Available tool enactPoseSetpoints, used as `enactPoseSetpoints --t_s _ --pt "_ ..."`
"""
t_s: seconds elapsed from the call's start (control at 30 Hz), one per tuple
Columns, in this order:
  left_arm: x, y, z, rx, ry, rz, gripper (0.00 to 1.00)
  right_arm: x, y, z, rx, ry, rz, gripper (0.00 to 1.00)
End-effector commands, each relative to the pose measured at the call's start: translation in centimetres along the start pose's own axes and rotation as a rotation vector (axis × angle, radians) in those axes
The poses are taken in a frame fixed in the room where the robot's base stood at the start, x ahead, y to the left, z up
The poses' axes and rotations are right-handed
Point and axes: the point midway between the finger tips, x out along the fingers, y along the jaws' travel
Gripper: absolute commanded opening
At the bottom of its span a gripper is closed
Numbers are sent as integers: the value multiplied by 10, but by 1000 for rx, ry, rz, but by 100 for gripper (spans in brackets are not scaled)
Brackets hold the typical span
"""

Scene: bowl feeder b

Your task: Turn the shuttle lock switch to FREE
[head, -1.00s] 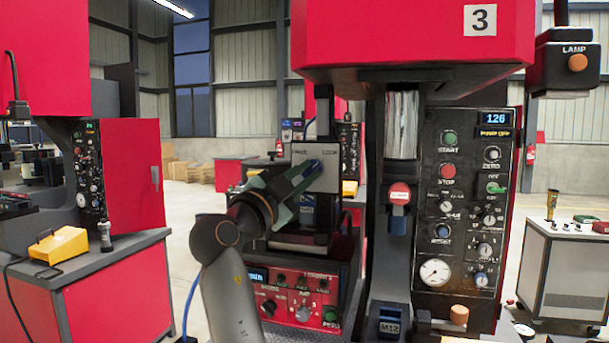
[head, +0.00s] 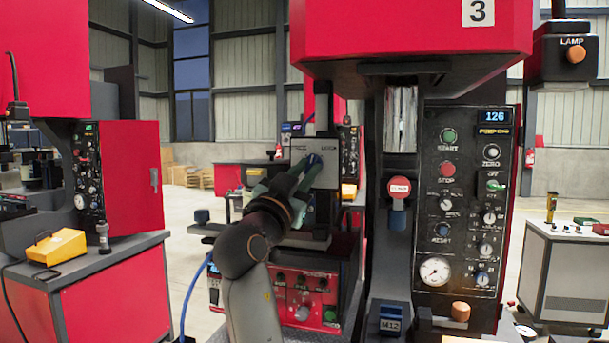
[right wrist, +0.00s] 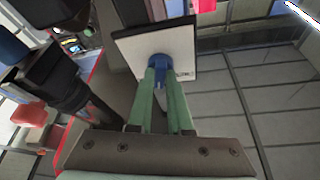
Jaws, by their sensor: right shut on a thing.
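The shuttle lock switch is a blue knob (head: 315,160) on a light grey plate (head: 326,178) on the small unit left of the press column. The plate has a word at its upper left, probably FREE, and LOCK at its upper right. My right gripper (head: 310,167), with green fingers, is shut on the knob. In the right wrist view the knob (right wrist: 158,60) sits between the fingertips of the gripper (right wrist: 160,72), against the plate (right wrist: 178,40). The fingers hide much of the knob, so I cannot tell where it points. My left gripper is not in view.
A red panel (head: 318,290) with knobs lies below the plate. The press column with a red-capped switch (head: 398,188) and the black control panel (head: 465,200) stand to the right. A yellow box (head: 57,247) sits on the left bench.

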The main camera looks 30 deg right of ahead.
Motion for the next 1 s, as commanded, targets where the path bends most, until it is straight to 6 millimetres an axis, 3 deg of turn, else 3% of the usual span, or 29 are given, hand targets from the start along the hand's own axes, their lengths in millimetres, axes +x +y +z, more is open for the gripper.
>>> enactPoseSetpoints --t_s 0.37,1.0 --pt "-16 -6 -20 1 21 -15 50 3 3 -7 -330 4 -137 0" --pt "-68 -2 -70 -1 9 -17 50 4 6 -10 -854 6 -351 0"
